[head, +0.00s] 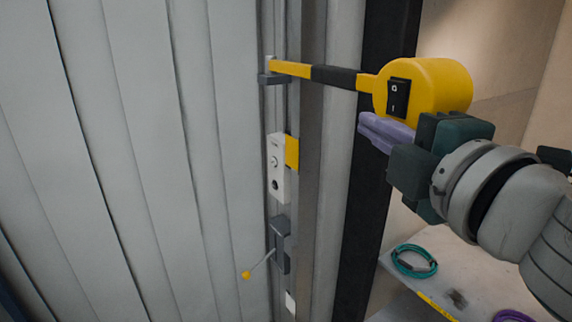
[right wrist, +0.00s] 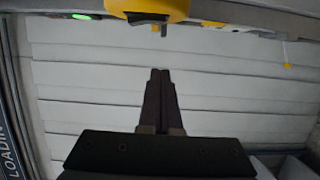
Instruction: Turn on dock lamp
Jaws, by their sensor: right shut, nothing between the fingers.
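The dock lamp (head: 440,85) is a yellow round head on a yellow and black arm (head: 335,76) fixed to a wall bracket. Its black rocker switch (head: 398,98), marked O and I, faces me. The lamp's front is turned away, so I cannot tell whether it is lit. My right gripper (head: 366,124) is shut and empty, with its purple fingers just below the switch. In the right wrist view, its fingertips (right wrist: 160,72) point toward the yellow lamp head (right wrist: 148,8) and appear apart from it. My left gripper is not in view.
A white control box (head: 277,170) with a yellow plate and a grey lever unit (head: 279,245) with a yellow-tipped lever are on the door frame. A ribbed grey door fills the left. A shelf (head: 455,275) at lower right holds a green cable coil (head: 414,261).

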